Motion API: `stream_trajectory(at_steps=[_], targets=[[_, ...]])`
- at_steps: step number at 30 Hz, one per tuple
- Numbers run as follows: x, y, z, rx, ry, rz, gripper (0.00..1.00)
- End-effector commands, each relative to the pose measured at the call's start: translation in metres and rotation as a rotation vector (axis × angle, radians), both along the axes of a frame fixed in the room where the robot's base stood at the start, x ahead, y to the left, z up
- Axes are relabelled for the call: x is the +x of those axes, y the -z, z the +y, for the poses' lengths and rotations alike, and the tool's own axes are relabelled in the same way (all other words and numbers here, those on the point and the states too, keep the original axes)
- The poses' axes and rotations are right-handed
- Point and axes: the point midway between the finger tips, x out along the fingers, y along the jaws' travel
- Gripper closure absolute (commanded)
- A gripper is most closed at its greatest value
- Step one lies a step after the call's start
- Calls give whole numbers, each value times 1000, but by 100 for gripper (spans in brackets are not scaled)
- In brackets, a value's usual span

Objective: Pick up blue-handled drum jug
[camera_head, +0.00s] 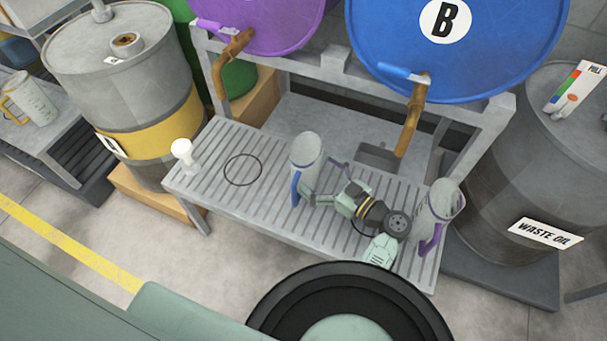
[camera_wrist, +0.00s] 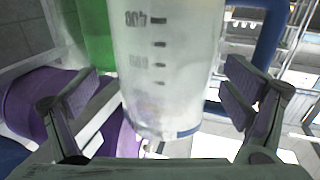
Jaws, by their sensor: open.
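The blue-handled drum jug (camera_head: 307,154) is a pale, upright cylinder on the slatted grey bench, with its blue handle (camera_head: 296,188) on the near left side. My gripper (camera_head: 320,177) is open at the jug's right side, fingers spread around its body. In the wrist view the translucent jug (camera_wrist: 165,65) with dark graduation marks fills the middle between the two open fingers (camera_wrist: 163,98). Gaps show on both sides, so the fingers do not appear to press on it. A blue part, likely the handle, shows at right.
A purple-handled jug (camera_head: 441,203) stands on the bench (camera_head: 222,140) right of my wrist. A white object (camera_head: 182,152) stands at the bench's left end, near a dark ring (camera_head: 243,169). Purple (camera_head: 262,25) and blue (camera_head: 450,60) drums with brown spouts overhang the back.

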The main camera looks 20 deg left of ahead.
Motion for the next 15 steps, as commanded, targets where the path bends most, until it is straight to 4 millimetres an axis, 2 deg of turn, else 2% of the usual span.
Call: stream_trajectory(at_steps=[3,6,15], targets=[[4,-3,19,0,-3,2,6],[9,-1,31,-1,-3,0,6],[11,1,37,-1,-1,0,6]])
